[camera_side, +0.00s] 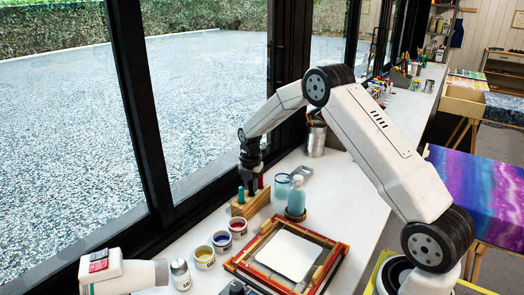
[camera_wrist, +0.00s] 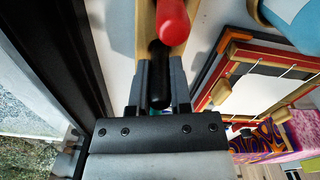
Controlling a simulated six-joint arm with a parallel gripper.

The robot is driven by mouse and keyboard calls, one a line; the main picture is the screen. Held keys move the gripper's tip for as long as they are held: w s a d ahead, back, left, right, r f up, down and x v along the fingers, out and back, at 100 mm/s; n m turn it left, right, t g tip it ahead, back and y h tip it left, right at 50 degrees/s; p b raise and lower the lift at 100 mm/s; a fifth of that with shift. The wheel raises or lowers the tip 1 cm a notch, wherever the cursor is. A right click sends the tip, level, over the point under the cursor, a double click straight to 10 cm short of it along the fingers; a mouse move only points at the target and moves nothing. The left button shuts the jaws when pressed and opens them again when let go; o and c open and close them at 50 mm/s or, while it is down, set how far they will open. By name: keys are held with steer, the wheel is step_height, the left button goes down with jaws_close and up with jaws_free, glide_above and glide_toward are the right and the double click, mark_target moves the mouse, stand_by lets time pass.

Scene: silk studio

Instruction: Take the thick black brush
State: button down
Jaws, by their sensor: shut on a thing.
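The thick black brush (camera_wrist: 159,62) shows in the wrist view as a black handle between the two fingers of my gripper (camera_wrist: 157,95). My gripper is shut on it. In the side view my gripper (camera_side: 250,184) points down over the wooden brush block (camera_side: 252,205), and the black brush is hard to tell from the dark fingers. A red-handled brush (camera_wrist: 172,18) stands just beside it in the block, and a green-handled one (camera_side: 241,195) shows on the other side. Whether the black brush's lower end is still in the block is hidden.
A wooden frame with white cloth (camera_side: 288,254) lies in front. Window frames rise close behind.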

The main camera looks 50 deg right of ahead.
step_height(320, 180, up, 2)
steer(key=shift+r, duration=0.1)
steer(key=s+a+r, duration=0.3)
steer(key=s+r, duration=0.6)
steer(key=s, duration=0.4)
steer(key=shift+s+a+r, duration=0.25)
steer(key=shift+a+r, duration=0.15)
